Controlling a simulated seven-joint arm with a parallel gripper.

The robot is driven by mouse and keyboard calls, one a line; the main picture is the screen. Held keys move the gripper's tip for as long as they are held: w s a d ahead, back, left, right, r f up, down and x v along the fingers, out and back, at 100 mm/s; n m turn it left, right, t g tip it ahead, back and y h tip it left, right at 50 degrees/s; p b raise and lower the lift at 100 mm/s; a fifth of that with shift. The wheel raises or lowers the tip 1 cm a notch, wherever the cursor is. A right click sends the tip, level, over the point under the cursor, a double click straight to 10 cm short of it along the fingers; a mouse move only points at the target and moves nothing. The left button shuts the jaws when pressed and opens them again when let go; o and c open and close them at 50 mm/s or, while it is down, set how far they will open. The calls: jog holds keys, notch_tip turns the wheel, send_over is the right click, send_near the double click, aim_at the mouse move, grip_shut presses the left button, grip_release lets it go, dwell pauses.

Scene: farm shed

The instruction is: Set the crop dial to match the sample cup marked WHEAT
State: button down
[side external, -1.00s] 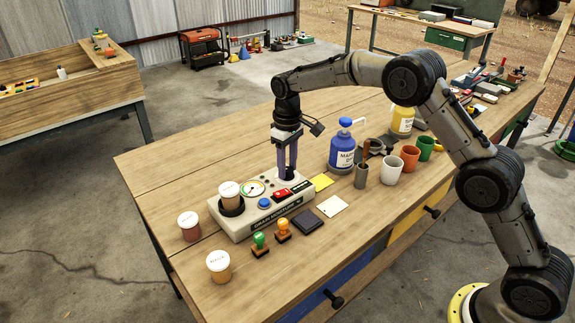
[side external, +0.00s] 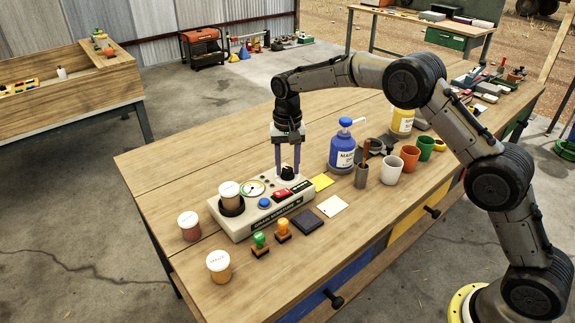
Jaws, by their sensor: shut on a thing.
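The crop dial (side external: 288,173) is a black knob on the right end of a pale moisture tester (side external: 243,222). My gripper (side external: 288,168) points straight down with its purple fingers on either side of this knob, shut on it. A lidded sample cup (side external: 229,190) stands in the tester's dark round well at the left end. A second cup with reddish contents (side external: 189,228) stands left of the tester. A third cup with amber contents (side external: 218,268) stands in front. The cup labels and dial marks are too small to read surely.
A blue pump bottle (side external: 342,155) stands right of the tester, with several mugs (side external: 390,171) beyond it. Green (side external: 260,243) and orange (side external: 283,230) stamps and a dark pad (side external: 308,222) lie in front. The table's left back area is clear.

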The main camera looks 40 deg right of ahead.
aim_at(287, 169)
jog(key=shift+m, duration=1)
jog(key=shift+r, duration=0.1)
jog(key=shift+c, duration=2.2)
grip_release()
notch_tip(287, 169, up, 14)
